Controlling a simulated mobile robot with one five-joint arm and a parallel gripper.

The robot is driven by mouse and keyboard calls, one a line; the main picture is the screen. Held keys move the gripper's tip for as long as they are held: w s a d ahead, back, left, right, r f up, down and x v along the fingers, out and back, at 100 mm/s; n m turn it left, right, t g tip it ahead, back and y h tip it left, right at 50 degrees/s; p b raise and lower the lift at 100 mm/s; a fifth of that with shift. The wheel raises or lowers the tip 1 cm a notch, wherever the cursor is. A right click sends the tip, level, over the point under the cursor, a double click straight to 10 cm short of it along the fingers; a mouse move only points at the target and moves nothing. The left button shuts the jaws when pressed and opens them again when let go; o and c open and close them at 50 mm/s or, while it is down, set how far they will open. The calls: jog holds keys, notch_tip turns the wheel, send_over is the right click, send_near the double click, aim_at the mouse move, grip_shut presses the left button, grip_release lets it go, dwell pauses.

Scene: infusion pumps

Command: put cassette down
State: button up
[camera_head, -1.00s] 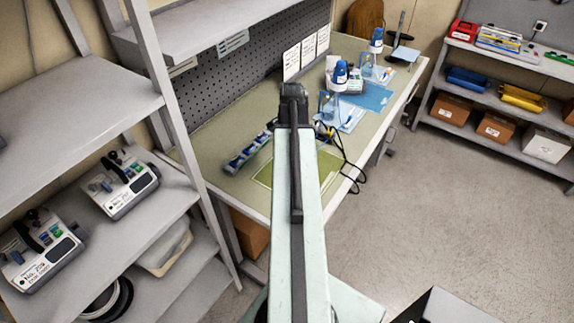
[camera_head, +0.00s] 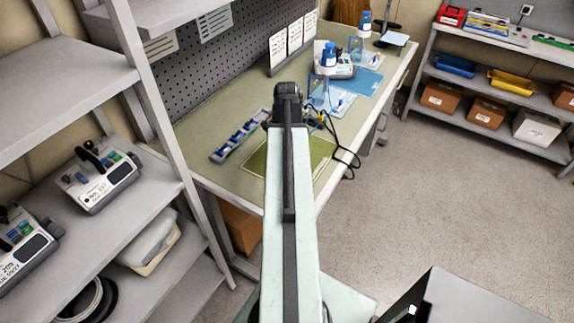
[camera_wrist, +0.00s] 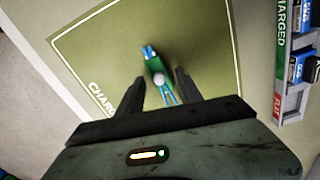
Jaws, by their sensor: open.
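A small cassette-like piece (camera_wrist: 158,72), green with blue ends and a grey round part, is on the olive-green mat (camera_wrist: 100,55) in the wrist view. My gripper (camera_wrist: 158,82) is open, with one dark finger on each side of the piece; contact with the fingers cannot be told. In the head view, the mat (camera_head: 318,158) lies on the workbench, partly behind my arm. My gripper and the piece are hidden there by the arm.
A rack of blue battery-like packs (camera_head: 238,138) lies beside the mat; its edge reads "CHARGED" in the wrist view (camera_wrist: 281,45). A black cable (camera_head: 345,150) loops at the bench's right edge. Pumps (camera_head: 100,180) stand on the left shelf. Bottles (camera_head: 328,70) stand farther back.

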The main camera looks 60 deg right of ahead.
jog(key=shift+f, duration=0.1)
grip_shut()
